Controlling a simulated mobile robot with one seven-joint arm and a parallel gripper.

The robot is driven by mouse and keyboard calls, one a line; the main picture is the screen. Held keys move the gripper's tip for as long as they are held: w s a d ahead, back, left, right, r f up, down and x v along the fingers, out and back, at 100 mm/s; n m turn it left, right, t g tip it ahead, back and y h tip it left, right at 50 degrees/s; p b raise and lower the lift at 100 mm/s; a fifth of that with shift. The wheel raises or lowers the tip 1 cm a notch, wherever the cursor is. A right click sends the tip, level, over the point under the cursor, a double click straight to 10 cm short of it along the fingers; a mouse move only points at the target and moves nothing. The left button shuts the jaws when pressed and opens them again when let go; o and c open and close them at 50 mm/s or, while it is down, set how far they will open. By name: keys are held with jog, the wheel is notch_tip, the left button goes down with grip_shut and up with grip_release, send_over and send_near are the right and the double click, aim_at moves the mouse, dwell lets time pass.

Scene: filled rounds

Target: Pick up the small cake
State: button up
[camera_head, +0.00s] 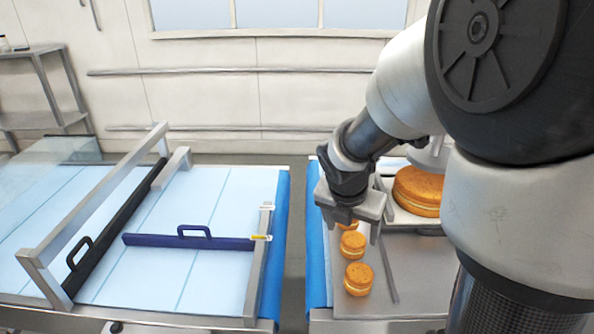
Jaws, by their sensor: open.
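Several small round orange-brown cakes with a pale filling stand in a row on the metal surface right of centre. The nearest small cake (359,279) is in full view. A second small cake (352,244) stands just behind it. A third small cake (347,226) is partly hidden by my gripper (353,230). My gripper is open and points down over the far end of the row. Its fingers appear on either side of the third cake; whether they touch it I cannot tell. A large cake (418,190) of the same look sits to the right, partly hidden by my arm.
A thin metal rail (388,268) runs along the right of the small cakes. A blue belt edge (316,250) lies to their left. Beyond a gap, a light-blue conveyor (200,213) carries metal frames and a dark-blue handled bar (190,241). A metal shelf (45,90) stands far left.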

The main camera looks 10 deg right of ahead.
aim_at(353, 239)
jog(key=b+x, duration=0.1)
jog(key=x, duration=0.6)
jog(key=shift+w+d+f, duration=0.15)
jog(key=shift+w+f, duration=0.1)
jog(key=shift+f, duration=0.05)
jog(key=c, duration=0.8)
